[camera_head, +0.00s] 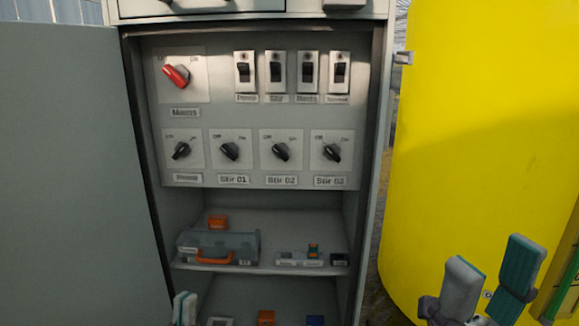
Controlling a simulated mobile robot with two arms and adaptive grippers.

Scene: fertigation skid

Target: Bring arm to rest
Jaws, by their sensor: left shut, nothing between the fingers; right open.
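My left gripper (185,308) shows only as a small grey-and-teal tip at the bottom edge, in front of the cabinet's lower part. It is shut with nothing seen in it. The rest of the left arm is out of view. My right gripper (490,278) is at the lower right, in front of the yellow tank (480,150). Its two grey-and-teal fingers stand apart with nothing between them.
The open cabinet holds a switch panel (260,115) with a red mains knob (176,76) and several black switches. A shelf below (262,268) carries a grey case (218,246) with an orange handle and small parts. The cabinet door (75,180) hangs open at the left.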

